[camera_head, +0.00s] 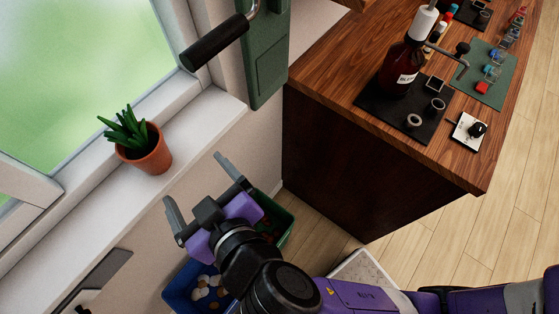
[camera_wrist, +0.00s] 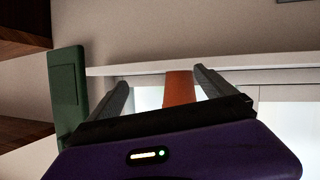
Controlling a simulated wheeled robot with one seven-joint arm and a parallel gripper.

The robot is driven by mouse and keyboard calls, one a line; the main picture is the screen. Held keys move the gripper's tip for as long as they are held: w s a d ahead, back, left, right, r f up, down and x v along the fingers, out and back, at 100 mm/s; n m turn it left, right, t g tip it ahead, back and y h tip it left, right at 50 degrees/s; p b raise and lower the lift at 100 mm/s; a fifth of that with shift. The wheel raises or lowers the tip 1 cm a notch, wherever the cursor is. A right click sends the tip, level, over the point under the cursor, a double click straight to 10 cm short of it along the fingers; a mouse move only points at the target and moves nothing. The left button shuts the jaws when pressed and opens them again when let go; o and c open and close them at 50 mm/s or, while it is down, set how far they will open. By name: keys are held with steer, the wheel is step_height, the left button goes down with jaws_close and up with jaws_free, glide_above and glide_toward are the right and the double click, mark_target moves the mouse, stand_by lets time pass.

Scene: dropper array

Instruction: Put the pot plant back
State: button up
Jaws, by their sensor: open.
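The pot plant (camera_head: 145,150), a green succulent in a terracotta pot, stands upright on the white window sill (camera_head: 200,125) at the left in the head view. My gripper (camera_head: 193,178) is open and empty in front of the sill, to the right of the pot and lower in the picture, with a gap between them. In the wrist view the orange pot (camera_wrist: 180,88) shows between the two open fingers (camera_wrist: 163,88), nearer the right one. The leaves cannot be made out there.
A dark green box with a black handle (camera_head: 215,42) is at the window frame. A wooden counter (camera_head: 330,75) at the right holds a brown bottle (camera_head: 402,70) and small items. A green bin (camera_head: 284,222) and a blue bin (camera_head: 180,290) stand below my gripper.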

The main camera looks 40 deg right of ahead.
steer(key=s+d+f+n+y, duration=0.1)
steer(key=s+d+f+y, duration=0.1)
steer(key=s+d+f, duration=0.65)
steer(key=s+d+r+m+t+h, duration=0.1)
steer(key=s+d+r+m+h, duration=0.1)
steer(key=s+d+r, duration=0.3)
steer(key=s+d+m, duration=0.1)
steer(key=s+d, duration=0.3)
steer(key=s, duration=0.4)
steer(key=shift+d, duration=0.4)
steer(key=shift+r, duration=0.1)
